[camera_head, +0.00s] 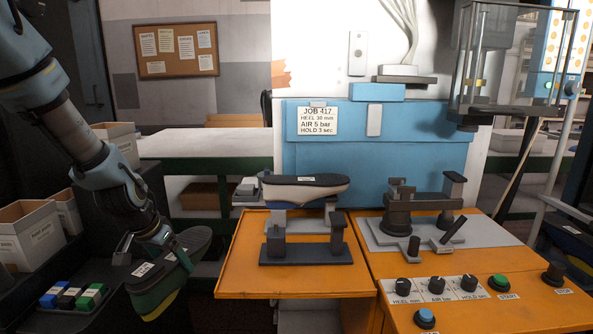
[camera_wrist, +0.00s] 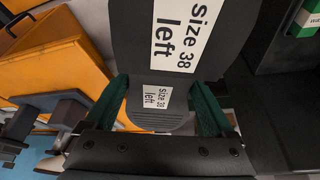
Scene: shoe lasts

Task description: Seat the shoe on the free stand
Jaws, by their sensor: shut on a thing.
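A dark shoe (camera_head: 192,243) with a white label is held in my gripper (camera_head: 158,288) at the left, away from the orange bench. In the wrist view the shoe (camera_wrist: 172,75) reads "Size 38 left" on two labels. The green finger pads of my gripper (camera_wrist: 163,108) press on both its sides. A dark grey stand (camera_head: 305,252) with two posts stands empty at the front of the left bench plate. Behind it, another shoe (camera_head: 305,190) lies on a light grey stand (camera_head: 300,222). A grey fixture (camera_head: 425,203) with posts at the right bears no shoe.
The orange bench (camera_head: 245,270) carries knobs (camera_head: 437,286) and buttons (camera_head: 499,282) at the front right. At the left are white cartons (camera_head: 32,234) and small blue, black and green blocks (camera_head: 72,297). A clear guard (camera_head: 487,60) hangs at the upper right.

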